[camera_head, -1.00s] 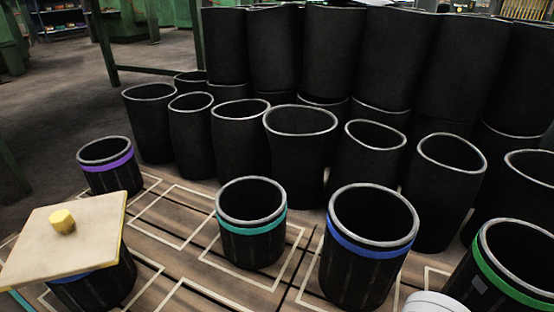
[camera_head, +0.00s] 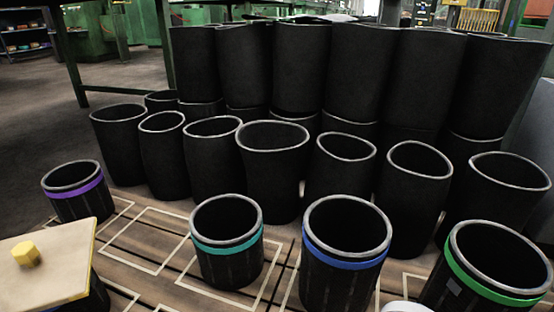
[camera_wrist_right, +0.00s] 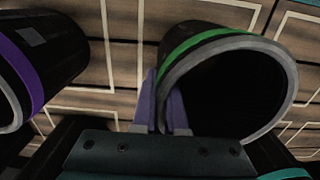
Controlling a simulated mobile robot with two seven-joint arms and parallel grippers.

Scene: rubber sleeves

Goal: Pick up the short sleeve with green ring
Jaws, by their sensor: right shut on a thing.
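In the head view a short black sleeve with a green ring (camera_head: 490,264) stands at the far right, partly cut off by the bottom edge. In the right wrist view a black sleeve with a green ring (camera_wrist_right: 190,43) fills the upper right, its grey-rimmed mouth facing the camera. I cannot tell whether both views show the same sleeve. My right gripper (camera_wrist_right: 165,102) has its purple fingers at the left side of this sleeve's rim and is shut on its wall, one finger inside the mouth. No gripper shows in the head view.
Short sleeves with blue (camera_head: 345,258), teal (camera_head: 228,247) and purple (camera_head: 76,196) rings stand on the slatted, marked surface. A pale board with a yellow knob (camera_head: 26,254) is at lower left. Tall plain black sleeves (camera_head: 273,175) crowd behind. A purple-ringed sleeve (camera_wrist_right: 30,73) flanks my right gripper.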

